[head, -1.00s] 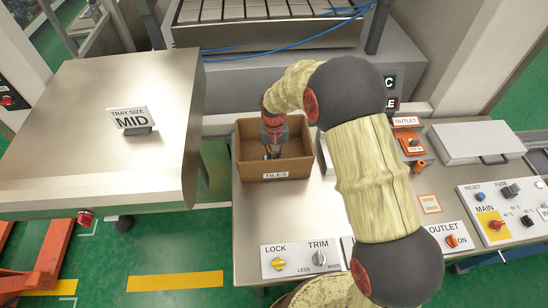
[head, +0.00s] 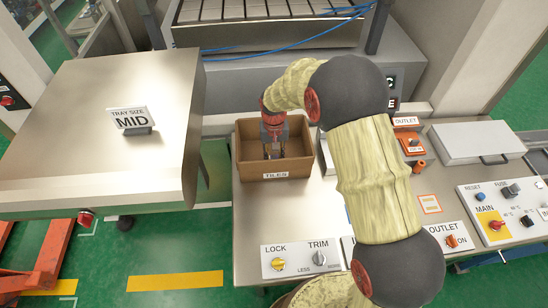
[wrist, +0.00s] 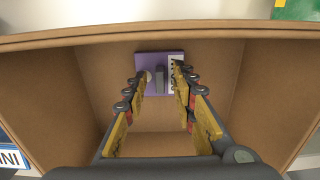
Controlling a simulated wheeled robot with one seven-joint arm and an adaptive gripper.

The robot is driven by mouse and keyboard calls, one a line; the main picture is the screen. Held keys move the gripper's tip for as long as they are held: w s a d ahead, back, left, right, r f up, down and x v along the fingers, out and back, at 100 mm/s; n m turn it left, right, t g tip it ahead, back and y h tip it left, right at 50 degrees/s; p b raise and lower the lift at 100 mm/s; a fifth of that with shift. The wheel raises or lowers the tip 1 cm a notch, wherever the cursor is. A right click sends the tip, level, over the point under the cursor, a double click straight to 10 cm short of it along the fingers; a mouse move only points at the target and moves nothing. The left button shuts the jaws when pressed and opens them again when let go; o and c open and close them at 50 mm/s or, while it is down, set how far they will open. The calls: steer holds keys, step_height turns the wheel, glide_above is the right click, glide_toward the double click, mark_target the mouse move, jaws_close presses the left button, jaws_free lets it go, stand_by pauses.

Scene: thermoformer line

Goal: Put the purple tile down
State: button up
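The purple tile (wrist: 150,60) lies inside the cardboard TILES box, near its far wall in the wrist view. It has a grey upright grip and a pale marked strip along its right side. My gripper (wrist: 160,80) reaches down into the box with its fingers apart, one on each side of the tile's grip, with gaps showing between. In the head view my gripper (head: 274,155) is inside the box (head: 275,177), and the tile cannot be made out there.
The box walls stand close around my gripper. The LOCK and TRIM panel (head: 300,260) is at the bench front. The outlet unit (head: 411,143) is to the right.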

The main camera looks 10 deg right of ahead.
steer(key=s+d+r+t, duration=0.1)
steer(key=s+d+r, duration=0.15)
steer(key=r, duration=0.85)
steer(key=s+d+r, duration=0.2)
steer(key=s+r, duration=0.1)
steer(key=r, duration=0.8)
steer(key=s+d+r+t, duration=0.1)
steer(key=s+d+r, duration=0.1)
steer(key=s, duration=0.6)
steer(key=s+d+r+t, duration=0.2)
steer(key=s+d+r, duration=0.1)
steer(key=s, duration=0.6)
steer(key=s+d+r+t, duration=0.1)
steer(key=s+d+r, duration=0.2)
steer(key=s, duration=0.5)
steer(key=shift+s+d+r+t, duration=0.2)
steer(key=shift+s+r+t, duration=0.1)
steer(key=shift+r, duration=0.2)
steer(key=shift+w, duration=0.1)
step_height(320, 180, down, 11)
steer(key=b, duration=1)
